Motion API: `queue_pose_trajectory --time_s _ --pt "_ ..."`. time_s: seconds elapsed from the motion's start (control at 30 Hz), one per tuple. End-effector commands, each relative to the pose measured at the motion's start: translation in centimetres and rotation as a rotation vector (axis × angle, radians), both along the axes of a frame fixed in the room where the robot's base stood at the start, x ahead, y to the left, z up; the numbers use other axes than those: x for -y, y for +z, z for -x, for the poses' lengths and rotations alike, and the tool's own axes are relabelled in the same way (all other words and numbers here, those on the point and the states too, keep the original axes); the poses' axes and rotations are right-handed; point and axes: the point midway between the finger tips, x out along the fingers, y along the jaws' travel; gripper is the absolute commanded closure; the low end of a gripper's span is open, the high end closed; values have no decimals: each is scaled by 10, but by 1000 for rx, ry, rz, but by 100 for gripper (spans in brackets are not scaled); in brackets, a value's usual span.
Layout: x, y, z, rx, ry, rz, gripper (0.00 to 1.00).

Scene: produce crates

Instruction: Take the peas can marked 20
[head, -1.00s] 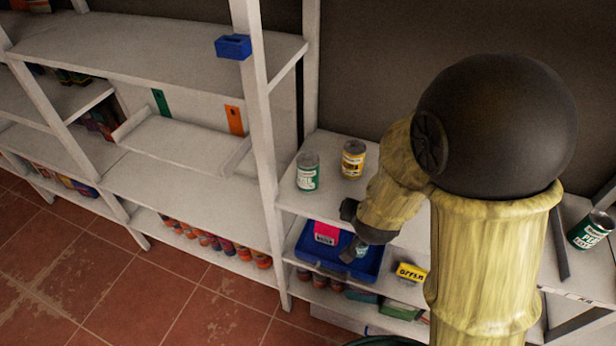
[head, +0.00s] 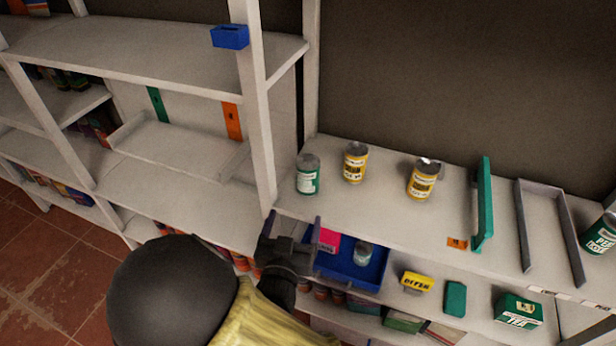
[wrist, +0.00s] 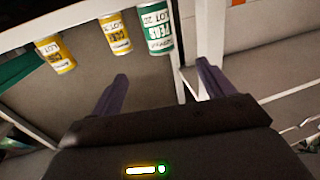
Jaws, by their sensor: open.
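The peas can (head: 307,177), green and white with a grey top, stands upright on the upper right shelf, next to the white post. In the wrist view it appears upside down (wrist: 156,30), and its label seems to read PEAS and LOT 20. My gripper (head: 294,228) is open and empty, in front of the shelf edge and below the can in the head view. In the wrist view its two fingers (wrist: 162,76) are spread apart, with the can beyond them and not between them.
Two yellow cans (head: 355,165) (head: 423,181) stand to the right of the peas can. A green divider (head: 484,205) and another green can (head: 600,236) are further right. A blue tray (head: 350,270) is on the shelf below. The white post (head: 258,130) is close on the left.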

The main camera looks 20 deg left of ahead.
Motion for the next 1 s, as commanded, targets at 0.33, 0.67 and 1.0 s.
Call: queue_pose_trajectory --time_s 0.33,0.67,1.0 --pt "-1 1 -17 -2 -3 -1 20" --pt "-8 1 -75 -3 -2 1 20" --pt "-14 0 -121 -4 0 0 20"
